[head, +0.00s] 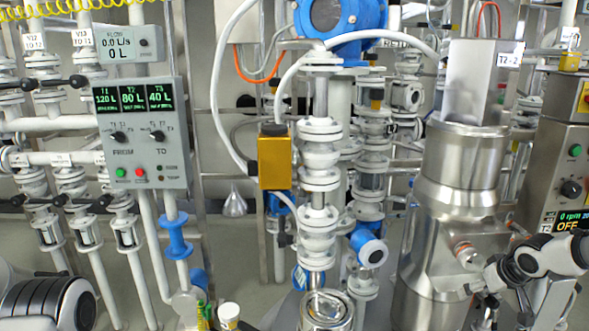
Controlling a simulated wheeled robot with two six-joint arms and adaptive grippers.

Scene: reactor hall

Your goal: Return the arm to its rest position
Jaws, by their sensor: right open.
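My right arm comes in from the right edge. Its gripper (506,310) is at the lower right, pointing down, with its fingers apart and nothing seen between them. It is in front of the lower part of the steel vessel labelled T2 (462,165); I cannot tell whether they touch. The fingertips are close to the bottom edge of the picture. My left gripper is not in view.
A grey control panel (140,165) with a FROM/TO display stands at the left. White piping with a yellow box (273,160) fills the middle. A steel control box (565,165) reading OFF is at the right. A white-capped container (229,312) shows at the bottom.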

